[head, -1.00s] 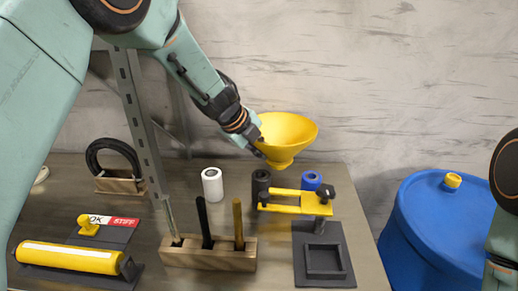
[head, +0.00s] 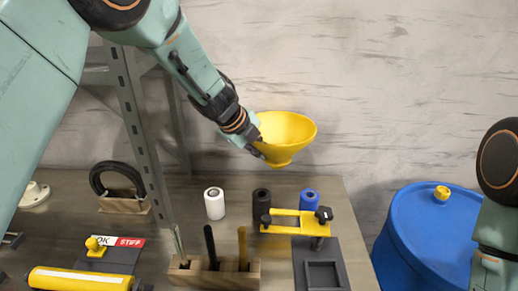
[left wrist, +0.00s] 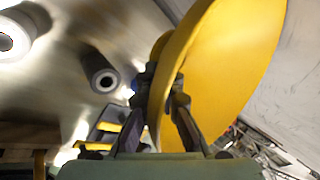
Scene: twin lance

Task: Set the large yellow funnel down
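The large yellow funnel (head: 287,132) is in the air above the back of the workbench, wide mouth up and spout down, a little tilted. My left gripper (head: 259,148) is shut on the funnel's left rim. In the left wrist view the funnel (left wrist: 225,70) fills the upper right, with its wall between the two fingers of the gripper (left wrist: 168,100). Below the spout there is a gap to the bench (head: 335,195). My right arm shows at the right edge of the head view, but its gripper is out of the picture.
White (head: 214,203), black (head: 262,206) and blue (head: 309,200) rolls stand on the bench below the funnel. A yellow clamp-like fixture (head: 297,222) stands in front of them. A wooden block (head: 245,273) holds upright tools. A blue drum (head: 425,235) stands right of the bench.

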